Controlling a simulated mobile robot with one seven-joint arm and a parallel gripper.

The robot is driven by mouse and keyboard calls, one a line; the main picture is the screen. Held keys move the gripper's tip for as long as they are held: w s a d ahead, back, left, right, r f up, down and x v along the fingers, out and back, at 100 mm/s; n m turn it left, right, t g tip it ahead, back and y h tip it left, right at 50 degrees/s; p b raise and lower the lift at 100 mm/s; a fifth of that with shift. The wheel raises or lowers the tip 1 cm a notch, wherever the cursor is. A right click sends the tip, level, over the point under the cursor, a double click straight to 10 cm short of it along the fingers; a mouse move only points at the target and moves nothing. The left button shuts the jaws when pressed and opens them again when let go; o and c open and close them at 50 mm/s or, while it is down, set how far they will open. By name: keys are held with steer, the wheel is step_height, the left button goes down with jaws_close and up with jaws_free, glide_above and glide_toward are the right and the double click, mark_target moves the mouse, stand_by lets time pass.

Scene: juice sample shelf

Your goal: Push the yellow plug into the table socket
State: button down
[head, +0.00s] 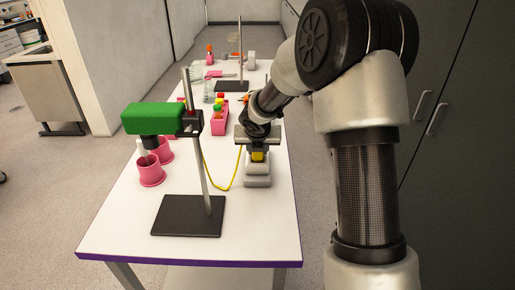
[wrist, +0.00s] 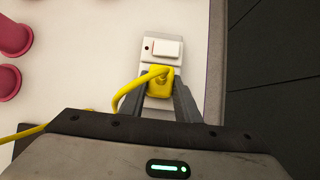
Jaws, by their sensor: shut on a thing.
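The yellow plug (wrist: 160,88) is between the fingers of my gripper (wrist: 163,100), which is shut on it. In the head view the plug (head: 258,156) shows as a small yellow block below my gripper (head: 258,148). The grey table socket (head: 257,181) lies under and in front of the plug. In the wrist view the socket (wrist: 148,46) shows a white switch beyond the plug. The plug is over or at the socket; I cannot tell how deep it sits. A yellow cord (head: 222,188) loops left from it.
A stand with a grey rod and dark base (head: 188,216) holds a green device (head: 158,118) left of the socket. Pink cups (head: 151,172) stand beneath it. A pink rack (head: 219,124) and another stand are farther back. The table's front (head: 250,235) is clear.

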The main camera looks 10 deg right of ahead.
steer(key=shift+f, duration=0.15)
steer(key=c, duration=1.3)
jaws_free()
steer(key=shift+o, duration=0.2)
